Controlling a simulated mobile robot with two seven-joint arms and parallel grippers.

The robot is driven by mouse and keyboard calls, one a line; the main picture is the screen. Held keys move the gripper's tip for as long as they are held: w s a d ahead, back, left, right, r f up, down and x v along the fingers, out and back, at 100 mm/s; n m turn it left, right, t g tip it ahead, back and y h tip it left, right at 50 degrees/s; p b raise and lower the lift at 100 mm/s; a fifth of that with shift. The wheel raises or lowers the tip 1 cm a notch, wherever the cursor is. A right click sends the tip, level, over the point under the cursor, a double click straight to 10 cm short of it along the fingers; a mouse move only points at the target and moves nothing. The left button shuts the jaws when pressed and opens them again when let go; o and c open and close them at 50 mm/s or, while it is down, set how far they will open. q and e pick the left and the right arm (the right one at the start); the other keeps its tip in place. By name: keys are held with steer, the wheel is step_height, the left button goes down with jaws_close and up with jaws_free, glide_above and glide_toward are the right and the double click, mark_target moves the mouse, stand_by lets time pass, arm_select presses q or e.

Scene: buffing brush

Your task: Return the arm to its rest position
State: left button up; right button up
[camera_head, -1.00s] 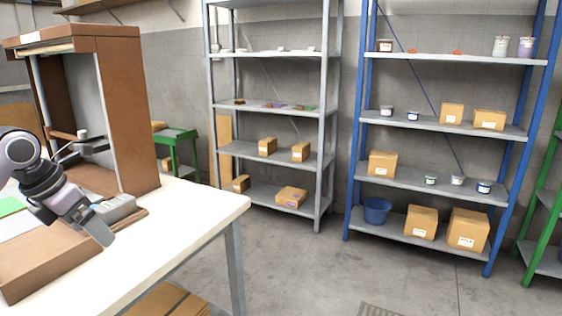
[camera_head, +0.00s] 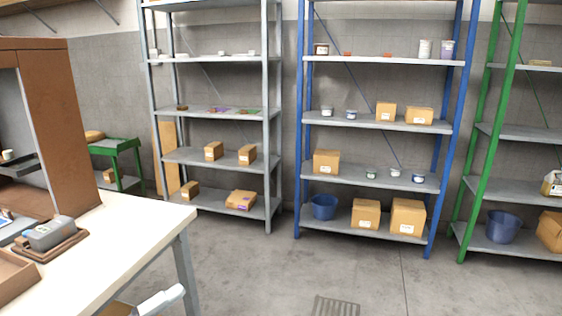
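Neither of my grippers shows in the head view now. A white, rounded piece (camera_head: 160,300) pokes in at the bottom edge beside the table leg. I cannot tell whether it is part of my arm. A grey block-shaped device (camera_head: 51,233) sits on a brown base on the white table (camera_head: 120,225) at the left. A brown tray (camera_head: 12,277) is cut off by the left edge.
A brown cabinet (camera_head: 62,125) stands on the table. A grey shelf rack (camera_head: 272,120), a blue rack (camera_head: 304,150) and a green rack (camera_head: 483,150) line the back wall with boxes and jars. The grey floor (camera_head: 260,270) in front is clear, with a grate (camera_head: 335,306).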

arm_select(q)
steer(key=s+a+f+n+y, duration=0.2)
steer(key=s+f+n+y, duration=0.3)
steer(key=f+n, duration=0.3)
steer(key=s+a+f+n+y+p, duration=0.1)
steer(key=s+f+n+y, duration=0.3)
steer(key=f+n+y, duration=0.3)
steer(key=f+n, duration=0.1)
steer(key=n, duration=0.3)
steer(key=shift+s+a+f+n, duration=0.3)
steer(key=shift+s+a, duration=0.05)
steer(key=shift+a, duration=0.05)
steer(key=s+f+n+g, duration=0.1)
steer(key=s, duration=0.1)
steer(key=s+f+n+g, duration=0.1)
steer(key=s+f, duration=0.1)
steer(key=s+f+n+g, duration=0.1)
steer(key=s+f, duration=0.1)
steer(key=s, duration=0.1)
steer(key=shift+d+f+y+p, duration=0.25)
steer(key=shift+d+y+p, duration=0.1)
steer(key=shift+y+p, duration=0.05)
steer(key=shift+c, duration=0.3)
